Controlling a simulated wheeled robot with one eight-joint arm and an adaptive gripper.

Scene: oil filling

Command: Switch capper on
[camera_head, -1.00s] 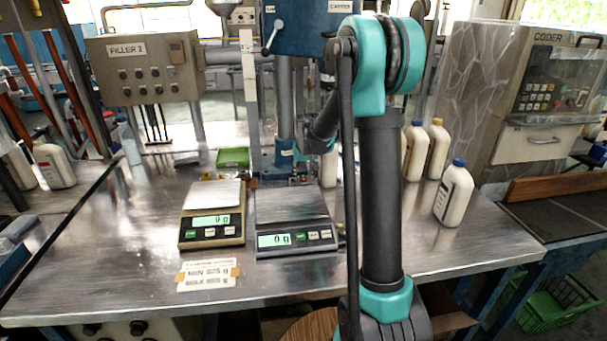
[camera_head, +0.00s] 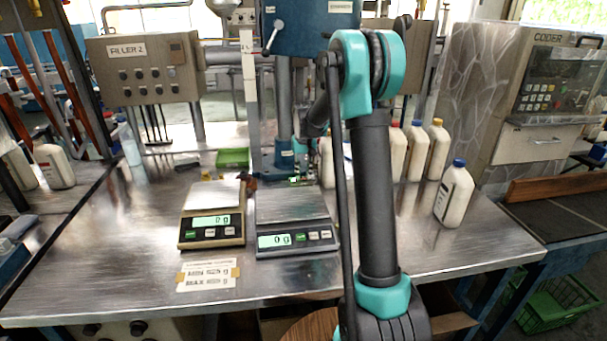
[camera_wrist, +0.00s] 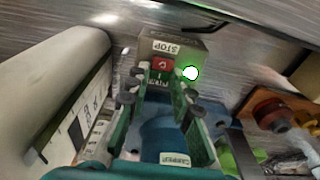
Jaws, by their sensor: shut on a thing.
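The capper (camera_head: 310,20) is the blue machine on a column at the back middle of the table. In the wrist view its blue base (camera_wrist: 165,140) carries a CAPPER label. A grey switch box (camera_wrist: 178,42) marked STOP has a red part and a green start part, the capper switch (camera_wrist: 162,74). A small lamp (camera_wrist: 191,73) beside it glows white-green. My gripper (camera_wrist: 160,82) has its fingers on either side of the switch, closed on it. In the head view my arm hides most of the gripper, which is near the column's foot.
Two scales (camera_head: 212,230) (camera_head: 296,238) reading 0 g stand in front of the capper. Several white bottles stand right of my arm, one blue-capped bottle (camera_head: 454,194) nearest. A large white bottle (camera_wrist: 70,85) is close left of my gripper.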

